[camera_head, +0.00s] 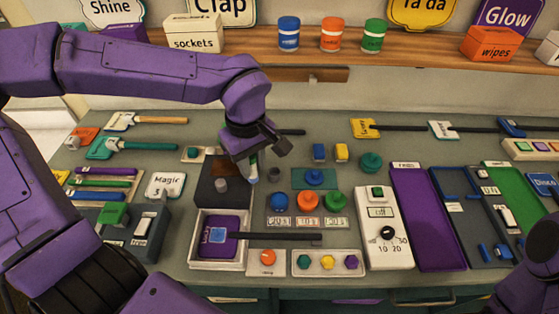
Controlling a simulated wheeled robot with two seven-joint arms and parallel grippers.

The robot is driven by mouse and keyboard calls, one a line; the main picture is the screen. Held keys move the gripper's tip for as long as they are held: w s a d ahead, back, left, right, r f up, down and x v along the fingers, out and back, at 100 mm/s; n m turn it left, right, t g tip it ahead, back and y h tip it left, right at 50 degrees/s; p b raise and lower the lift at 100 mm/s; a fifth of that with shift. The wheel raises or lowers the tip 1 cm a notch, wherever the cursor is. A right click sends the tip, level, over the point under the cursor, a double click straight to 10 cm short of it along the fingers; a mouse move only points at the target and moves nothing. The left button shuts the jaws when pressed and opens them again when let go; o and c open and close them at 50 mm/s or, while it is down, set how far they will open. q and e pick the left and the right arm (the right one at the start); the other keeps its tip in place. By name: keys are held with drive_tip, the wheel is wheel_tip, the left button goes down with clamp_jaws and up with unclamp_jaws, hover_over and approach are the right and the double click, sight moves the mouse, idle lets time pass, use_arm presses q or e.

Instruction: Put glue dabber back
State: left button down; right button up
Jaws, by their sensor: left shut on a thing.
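My left gripper (254,162) points down over the middle of the counter, just right of a dark box (209,189) with a brownish top. It is shut on a slim, pale glue dabber (253,174) with a greenish upper part. Most of the dabber is hidden by the gripper. Its lower end is close to the dark box's right side; I cannot tell whether they touch. Part of my right arm shows at the lower right corner, but its gripper is not in view.
A white tray (196,254) with a purple sign on a dark handle lies in front. Blue, orange and green round pieces (306,201) stand close on the right. A white timer box (389,252) and a purple tray (429,235) lie further right. A shelf (400,54) runs behind.

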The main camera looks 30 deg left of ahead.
use_arm(q)
drive_tip(key=w+f+p, duration=0.1)
drive_tip(key=w+f, duration=0.2)
drive_tip(key=w+f+p, duration=0.1)
drive_tip(key=w+f, duration=0.2)
drive_tip(key=f, duration=0.1)
drive_tip(key=w+f+p, duration=0.1)
drive_tip(key=w+f, duration=0.2)
drive_tip(key=f, duration=0.1)
drive_tip(key=shift+w+a+p, duration=0.1)
drive_tip(key=shift+w+p, duration=0.1)
drive_tip(key=shift+p, duration=0.1)
drive_tip(key=shift+f, duration=0.15)
drive_tip(key=c, duration=0.9)
unclamp_jaws()
drive_tip(key=shift+w+f, duration=0.1)
drive_tip(key=shift+w, duration=0.15)
drive_tip(key=shift+w+a+f, duration=0.1)
drive_tip(key=shift+w+a, duration=0.15)
drive_tip(key=shift+s+d+r, duration=0.1)
drive_tip(key=shift+d+r, duration=0.05)
drive_tip(key=shift+r, duration=0.2)
wheel_tip(320, 180, up, 12)
drive_tip(key=b, duration=0.2)
use_arm(e)
drive_tip(key=shift+s+r, duration=0.3)
drive_tip(key=shift+r, duration=0.55)
use_arm(q)
drive_tip(key=shift+f, duration=0.1)
